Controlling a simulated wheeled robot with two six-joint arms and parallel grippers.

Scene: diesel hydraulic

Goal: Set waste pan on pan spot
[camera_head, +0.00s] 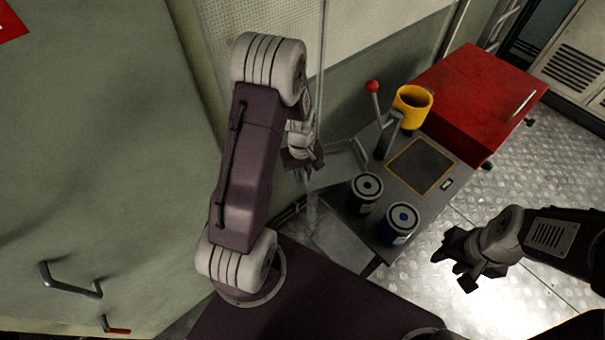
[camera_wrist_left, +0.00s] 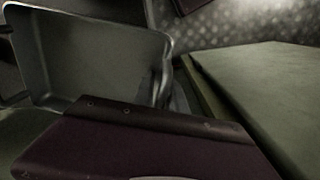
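The pan spot (camera_head: 421,165) looks to be the dark square with an orange outline on the grey bench top. A grey, rimmed metal pan (camera_head: 347,160) shows partly beside the bench's left edge, close to my left gripper (camera_head: 306,172). The left wrist view shows a similar shallow metal pan (camera_wrist_left: 90,50) with raised walls at upper left. My left gripper points down left of the bench; its fingertips are small and dim, so its grip is unclear. My right gripper (camera_head: 456,272) is empty with fingers apart, above the floor right of the bench.
The pan spot is clear. A green cabinet (camera_head: 100,180) fills the left.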

